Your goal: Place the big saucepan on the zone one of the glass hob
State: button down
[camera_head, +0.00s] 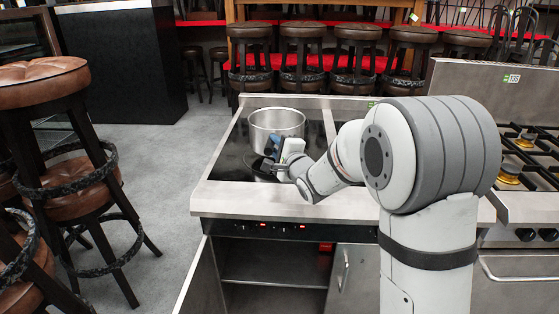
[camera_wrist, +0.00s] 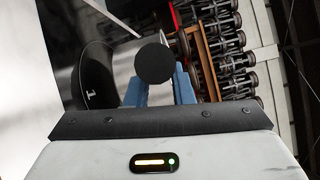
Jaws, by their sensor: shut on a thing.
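The big saucepan (camera_head: 276,124) is a shiny silver pot, upright over the black glass hob (camera_head: 232,152). Its metal side also shows in the wrist view (camera_wrist: 123,62). My gripper (camera_head: 274,150) is at the pan's near side. In the wrist view its blue fingers (camera_wrist: 158,88) are shut on the pan's handle, whose round black end (camera_wrist: 154,64) faces the camera. A dark outlined zone marked 1 (camera_wrist: 95,82) lies beside and partly behind the pan there. I cannot tell whether the pan's base touches the glass.
The hob's steel front edge (camera_head: 290,202) carries controls with red lights. A gas range (camera_head: 520,165) stands at the right. Brown stools (camera_head: 50,125) stand at the left, and more (camera_head: 300,50) behind. An open cabinet (camera_head: 275,262) is below the hob.

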jog(key=shift+f, duration=2.1)
jog(key=c, duration=1.3)
grip_release()
jog(key=shift+f, duration=0.1)
jog(key=shift+o, duration=0.2)
jog(key=shift+s, duration=0.1)
jog(key=s+d+f+n+g+h+b, duration=0.1)
jog(key=s+d+f+n+g+h, duration=0.2)
jog(key=s+d, duration=0.7)
jog(key=s+d+f+n+g+h, duration=0.1)
jog(key=s+d+n+g+h, duration=0.45)
jog(key=s, duration=0.55)
jog(key=s+d+n+g, duration=0.1)
jog(key=s+n+g, duration=0.1)
jog(key=s, duration=0.6)
jog(key=s+d+n+g, duration=0.2)
jog(key=s+n+g, duration=0.1)
jog(key=s, duration=0.5)
jog(key=shift+d+f+n, duration=0.25)
jog(key=shift+n, duration=0.5)
